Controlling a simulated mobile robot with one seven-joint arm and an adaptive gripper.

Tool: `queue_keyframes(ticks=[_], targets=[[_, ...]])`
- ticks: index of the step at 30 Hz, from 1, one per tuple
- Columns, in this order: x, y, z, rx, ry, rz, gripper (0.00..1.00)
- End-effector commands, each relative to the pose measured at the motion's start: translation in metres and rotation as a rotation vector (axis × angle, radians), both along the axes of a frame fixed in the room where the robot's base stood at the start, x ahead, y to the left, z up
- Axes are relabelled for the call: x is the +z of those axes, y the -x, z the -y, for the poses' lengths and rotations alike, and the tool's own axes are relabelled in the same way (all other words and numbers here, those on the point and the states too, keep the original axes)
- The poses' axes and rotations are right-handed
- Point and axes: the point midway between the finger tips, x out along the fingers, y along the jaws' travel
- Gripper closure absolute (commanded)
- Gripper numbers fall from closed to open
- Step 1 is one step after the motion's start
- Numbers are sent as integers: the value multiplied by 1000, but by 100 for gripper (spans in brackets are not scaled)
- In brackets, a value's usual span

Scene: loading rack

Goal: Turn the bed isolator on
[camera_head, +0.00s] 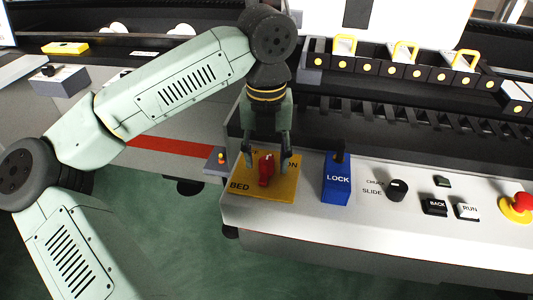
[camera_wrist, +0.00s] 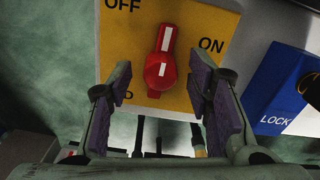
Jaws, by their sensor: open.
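The bed isolator is a red rotary knob (camera_head: 266,171) on a yellow plate (camera_head: 285,191) marked BED, OFF and ON, at the left end of the grey control panel. In the wrist view the knob (camera_wrist: 161,66) shows a white line pointing up and slightly right, between OFF at upper left and ON at right. My gripper (camera_head: 267,158) points down over the plate. In the wrist view my open gripper (camera_wrist: 160,78) has one purple-padded finger on each side of the knob, with gaps. Part of the plate's lettering is hidden by the fingers.
A blue LOCK block (camera_head: 337,182) stands just right of the plate. Further right are a black slide knob (camera_head: 397,190), BACK (camera_head: 434,207) and RUN (camera_head: 468,211) buttons, and a red emergency button (camera_head: 522,202). A small orange-topped button box (camera_head: 219,160) is at left.

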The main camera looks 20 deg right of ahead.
Motion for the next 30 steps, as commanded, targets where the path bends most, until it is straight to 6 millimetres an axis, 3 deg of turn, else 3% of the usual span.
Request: queue_keyframes(ticks=[4,24,30], targets=[[0,0,0,0,0,0,55],[1,0,0,0,0,0,100],[0,0,0,-7,-1,1,100]])
